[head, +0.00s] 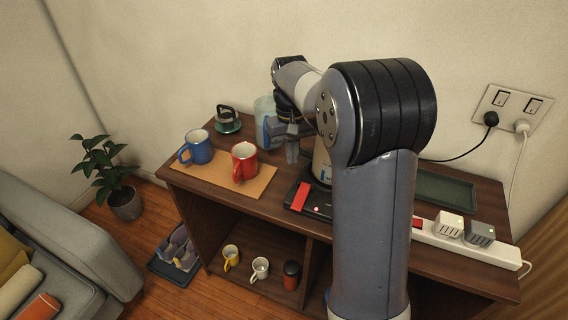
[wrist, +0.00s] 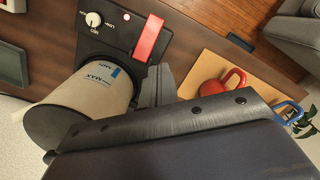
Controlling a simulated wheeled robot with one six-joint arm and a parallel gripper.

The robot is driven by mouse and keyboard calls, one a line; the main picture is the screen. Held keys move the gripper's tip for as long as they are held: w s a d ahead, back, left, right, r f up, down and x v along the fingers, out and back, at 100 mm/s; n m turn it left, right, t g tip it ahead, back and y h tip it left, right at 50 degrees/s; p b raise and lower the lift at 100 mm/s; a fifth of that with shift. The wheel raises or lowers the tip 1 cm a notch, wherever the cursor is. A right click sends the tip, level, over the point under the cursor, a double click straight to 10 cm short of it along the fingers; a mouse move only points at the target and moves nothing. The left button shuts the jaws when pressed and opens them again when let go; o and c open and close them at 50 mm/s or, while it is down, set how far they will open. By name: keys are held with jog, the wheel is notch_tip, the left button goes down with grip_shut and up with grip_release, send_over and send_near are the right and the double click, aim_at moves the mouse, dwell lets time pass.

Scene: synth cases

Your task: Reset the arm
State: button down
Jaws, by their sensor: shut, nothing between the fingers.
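My arm rises in front of the wooden cabinet in the head view and bends forward over its top. My gripper (head: 292,155) points down above the cabinet top, to the right of the red mug (head: 244,161). Its fingers (wrist: 158,84) are shut with nothing between them. In the wrist view they are beside a beige container with MAX and MIN marks (wrist: 92,98) and near the red lever (wrist: 148,38) of a black appliance (wrist: 110,35). In the head view my arm hides part of that container and appliance.
A blue mug (head: 198,147) shares a tan mat (head: 215,180) with the red mug. A translucent container (head: 263,118) stands behind my gripper. A power strip (head: 470,245) and a dark green tray (head: 446,190) lie right of my arm. The wall is close behind.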

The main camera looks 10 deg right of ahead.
jog(key=f, duration=0.7)
jog(key=shift+s, duration=0.4)
jog(key=s+p, duration=0.1)
jog(key=s, duration=0.1)
jog(key=s+r+p, duration=0.1)
jog(key=shift+s+d+p, duration=0.1)
jog(key=shift+d+p, duration=0.15)
jog(key=shift+p, duration=0.05)
jog(key=shift+r+p, duration=0.45)
jog(key=shift+r, duration=0.05)
jog(key=shift+w+r+p, duration=0.3)
jog(key=shift+r+p, duration=0.5)
jog(key=shift+r, duration=0.15)
jog(key=shift+f, duration=0.15)
